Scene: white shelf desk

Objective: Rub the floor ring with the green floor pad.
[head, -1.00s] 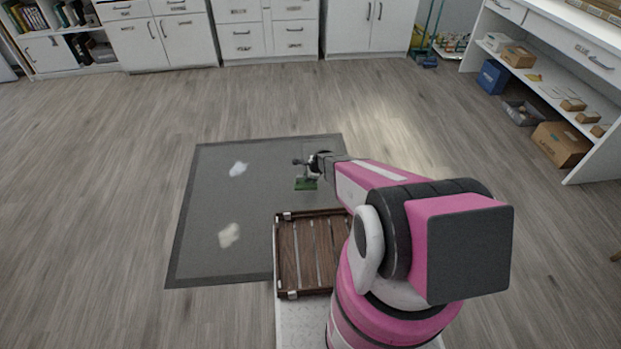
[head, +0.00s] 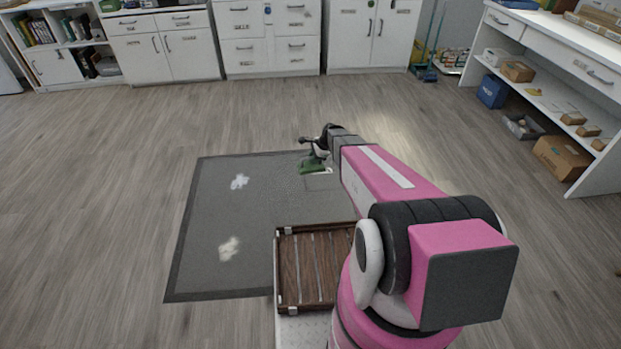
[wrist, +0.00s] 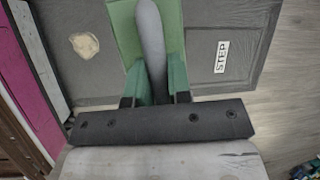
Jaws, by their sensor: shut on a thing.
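My gripper (head: 317,146) is shut on the grey handle (wrist: 151,45) of the green floor pad (head: 312,167). The pad is near the far right edge of the dark mat, low over it or on it; I cannot tell if they touch. The pad's green base (wrist: 124,30) also shows in the wrist view, partly hidden by the handle. Two pale patches lie on the mat to the left of the pad: a far one (head: 240,181) and a near one (head: 229,248). A pale patch (wrist: 85,45) shows in the wrist view. I cannot tell which mark is the floor ring.
The dark mat (head: 205,215) lies flat on the wood floor. A slatted brown wooden tray (head: 288,275) is at the mat's near right. A STEP label (wrist: 221,57) is on the mat. White cabinets (head: 270,40) and a shelf desk (head: 600,150) stand beyond open floor.

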